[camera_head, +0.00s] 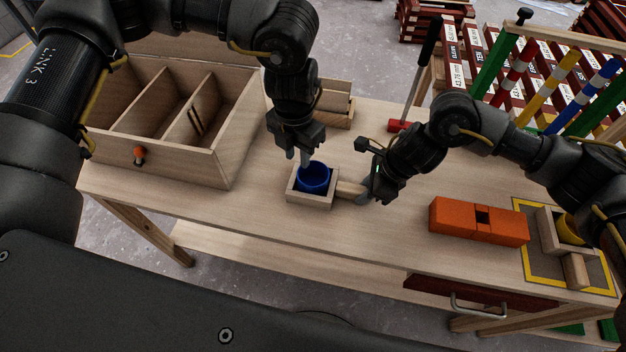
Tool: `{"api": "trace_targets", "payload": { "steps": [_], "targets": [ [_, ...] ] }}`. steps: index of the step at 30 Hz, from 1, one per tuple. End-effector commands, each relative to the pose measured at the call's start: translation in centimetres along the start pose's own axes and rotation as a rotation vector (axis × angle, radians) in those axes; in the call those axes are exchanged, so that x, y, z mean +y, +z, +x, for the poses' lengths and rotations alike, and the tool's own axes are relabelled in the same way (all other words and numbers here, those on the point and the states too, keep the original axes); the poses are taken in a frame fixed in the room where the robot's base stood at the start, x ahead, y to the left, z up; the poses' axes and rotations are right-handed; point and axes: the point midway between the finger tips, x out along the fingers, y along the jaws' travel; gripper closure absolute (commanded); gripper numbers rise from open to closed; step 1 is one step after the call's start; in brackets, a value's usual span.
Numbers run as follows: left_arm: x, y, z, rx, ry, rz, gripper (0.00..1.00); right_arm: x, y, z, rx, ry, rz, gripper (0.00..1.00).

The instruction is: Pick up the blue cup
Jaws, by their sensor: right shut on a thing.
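The blue cup (314,178) sits in a small square wooden holder (310,202) on the workbench. The holder's wooden handle (349,189) points right. My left gripper (304,157) hangs from above with its fingertips at the cup's far left rim. Whether its fingers touch the cup or are apart is hard to see. My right gripper (366,186) is shut on the holder's handle, to the right of the cup.
An open wooden box with dividers (222,165) stands at left. An orange block (478,222) lies at right, near another wooden holder with a yellow cup (568,230) inside a yellow outline. A red-headed mallet (400,125) and a small wooden tray (338,118) are behind.

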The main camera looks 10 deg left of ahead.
Motion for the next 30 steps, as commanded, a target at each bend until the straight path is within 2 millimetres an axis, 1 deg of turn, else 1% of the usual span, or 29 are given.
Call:
{"api": "trace_targets", "payload": {
  "steps": [5,11,15,18,24,26,30],
  "targets": [
    [0.0,0.1,0.4,0.000,0.000,0.000,0.72,0.0,0.0,0.0,0.000,0.000,0.000,1.00],
    [0.1,1.0,3.2,0.002,0.001,-0.002,0.72,0.0,0.0,0.0,-0.001,0.000,0.000,1.00],
    [0.0,1.0,4.8,0.002,-0.001,0.000,0.72,0.0,0.0,0.0,0.000,0.000,0.000,1.00],
    [0.0,1.0,5.2,-0.001,-0.002,0.000,0.72,0.0,0.0,0.0,0.000,0.000,0.000,1.00],
    [0.1,1.0,5.3,-0.001,-0.002,0.000,0.72,0.0,0.0,0.0,0.000,0.000,0.000,1.00],
    [0.1,1.0,5.3,-0.001,-0.002,0.000,0.79,0.0,0.0,0.0,0.000,0.000,0.000,1.00],
    [0.1,1.0,5.3,-0.001,-0.002,-0.001,0.97,0.0,0.0,0.0,0.000,0.000,0.000,1.00]
  ]
}}
